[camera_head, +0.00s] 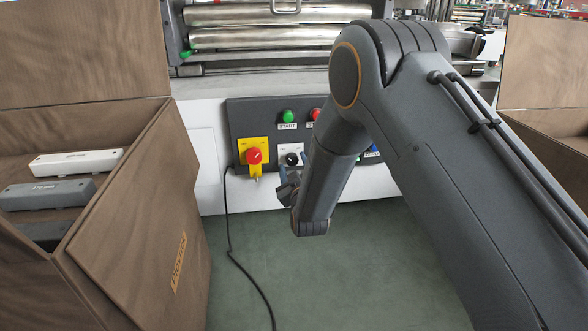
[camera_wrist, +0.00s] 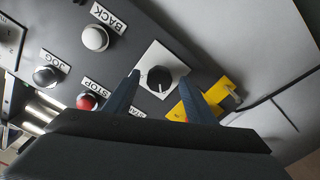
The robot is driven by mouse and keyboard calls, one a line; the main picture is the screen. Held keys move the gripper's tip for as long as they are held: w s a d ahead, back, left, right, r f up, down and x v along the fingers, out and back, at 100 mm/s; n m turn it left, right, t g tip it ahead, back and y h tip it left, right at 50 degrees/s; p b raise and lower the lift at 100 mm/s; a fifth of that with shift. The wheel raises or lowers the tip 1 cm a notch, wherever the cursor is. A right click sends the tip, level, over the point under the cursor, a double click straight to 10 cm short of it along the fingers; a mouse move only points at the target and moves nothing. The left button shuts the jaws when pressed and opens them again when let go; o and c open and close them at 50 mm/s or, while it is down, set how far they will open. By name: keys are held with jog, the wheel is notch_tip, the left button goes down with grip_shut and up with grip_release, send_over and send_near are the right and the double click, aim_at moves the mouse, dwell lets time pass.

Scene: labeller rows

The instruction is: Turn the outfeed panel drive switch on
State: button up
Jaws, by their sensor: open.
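The black rotary switch (camera_head: 292,159) sits on a white plate on the dark grey control panel (camera_head: 241,115), right of a yellow plate with a red knob. In the wrist view the black switch (camera_wrist: 159,78) is seen close up; its plate lettering is too small to read. My gripper (camera_head: 289,187) is just in front of and below the switch in the head view. In the wrist view my gripper (camera_wrist: 160,82) is open, with one finger to each side of the knob. I cannot tell whether they touch it. The knob's setting is unclear.
The red rotary knob (camera_head: 254,156) on its yellow plate is close to my gripper's side. A green START button (camera_head: 288,116) and a red button (camera_head: 315,114) are above. An open brown box (camera_head: 140,220) stands left. A black cable (camera_head: 232,250) hangs to the floor.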

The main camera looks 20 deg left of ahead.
jog(key=shift+w+a, duration=0.1)
jog(key=shift+w, duration=0.05)
jog(key=shift+c, duration=0.4)
jog(key=c, duration=1)
jog(key=shift+o, duration=0.2)
